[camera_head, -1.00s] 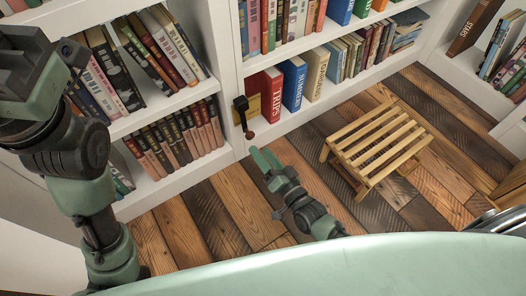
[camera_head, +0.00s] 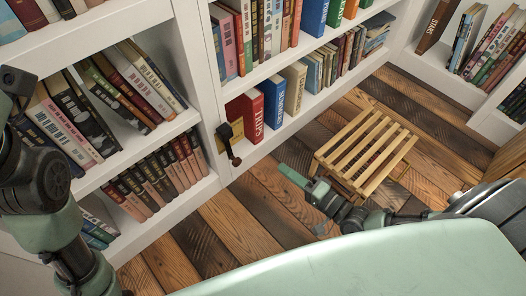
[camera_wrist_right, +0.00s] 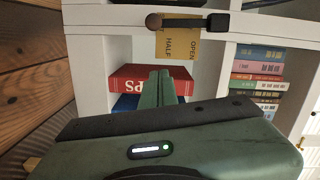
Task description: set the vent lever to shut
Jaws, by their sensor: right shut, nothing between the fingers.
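The vent lever (camera_head: 229,145) is a dark arm with a brown knob, mounted on the shelf upright beside a yellow plate (camera_head: 238,127). In the head view it slants down, knob lowest. In the right wrist view the lever (camera_wrist_right: 185,22) lies across the top, knob at left, over the plate (camera_wrist_right: 178,47), where "OPEN" and "HALF" show. No "shut" mark is readable. My right gripper (camera_head: 288,172) is shut and empty, to the right of the knob and apart from it. Its closed fingers (camera_wrist_right: 160,88) show in the wrist view below the plate. My left gripper is out of view.
White bookshelves (camera_head: 208,95) full of books stand behind and left. A red book (camera_head: 246,114) stands right beside the lever plate. A slatted wooden stool (camera_head: 365,150) stands on the plank floor (camera_head: 245,225), close behind my right gripper. Bare floor lies in front of the shelf.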

